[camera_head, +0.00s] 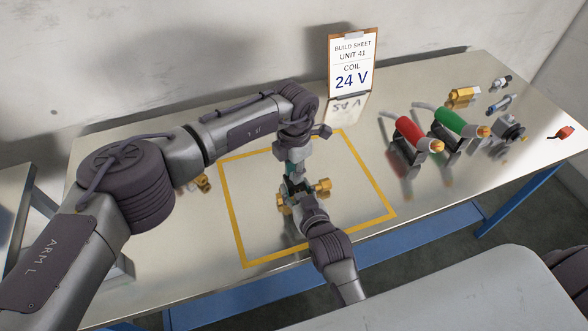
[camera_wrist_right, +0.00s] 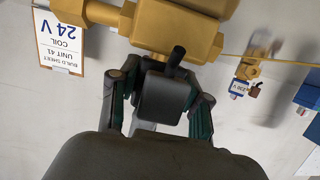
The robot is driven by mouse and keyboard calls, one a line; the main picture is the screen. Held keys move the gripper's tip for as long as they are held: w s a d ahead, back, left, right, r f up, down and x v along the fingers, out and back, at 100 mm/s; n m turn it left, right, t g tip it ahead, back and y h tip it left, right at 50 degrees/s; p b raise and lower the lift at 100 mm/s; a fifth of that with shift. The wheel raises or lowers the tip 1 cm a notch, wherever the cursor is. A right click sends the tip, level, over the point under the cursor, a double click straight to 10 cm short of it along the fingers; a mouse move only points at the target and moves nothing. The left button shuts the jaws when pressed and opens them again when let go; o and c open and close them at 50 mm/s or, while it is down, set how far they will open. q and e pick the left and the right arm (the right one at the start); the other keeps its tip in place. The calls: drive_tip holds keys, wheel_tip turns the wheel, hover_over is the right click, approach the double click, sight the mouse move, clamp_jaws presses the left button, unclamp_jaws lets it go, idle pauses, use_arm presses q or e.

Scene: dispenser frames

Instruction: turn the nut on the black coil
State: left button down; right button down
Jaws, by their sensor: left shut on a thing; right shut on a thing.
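A brass valve body (camera_head: 322,187) lies inside the yellow-outlined square. It fills the top of the right wrist view (camera_wrist_right: 180,32). The black coil (camera_wrist_right: 165,98) sits against it, between the fingers of my right gripper (camera_wrist_right: 160,75). My right gripper (camera_head: 302,192) comes from the front and is shut on the coil. My left gripper (camera_head: 291,172) points down from above at the top of the coil and is shut. The nut is hidden by the left fingers, and most of the coil is hidden in the head view.
A red coil (camera_head: 409,136), a green coil (camera_head: 452,124) and a grey-black coil (camera_head: 510,130) stand at the right. Brass fittings (camera_head: 462,96) lie behind them. Another brass valve (camera_head: 201,184) is partly behind my left arm. A 24 V build sheet (camera_head: 351,62) stands at the back.

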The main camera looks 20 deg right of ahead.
drive_tip(key=shift+f, duration=0.1)
use_arm(q)
drive_tip(key=c, duration=1)
unclamp_jaws()
drive_tip(key=shift+r, duration=0.15)
wheel_tip(320, 180, up, 12)
use_arm(e)
drive_tip(key=shift+c, duration=2.2)
unclamp_jaws()
drive_tip(key=shift+s, duration=0.1)
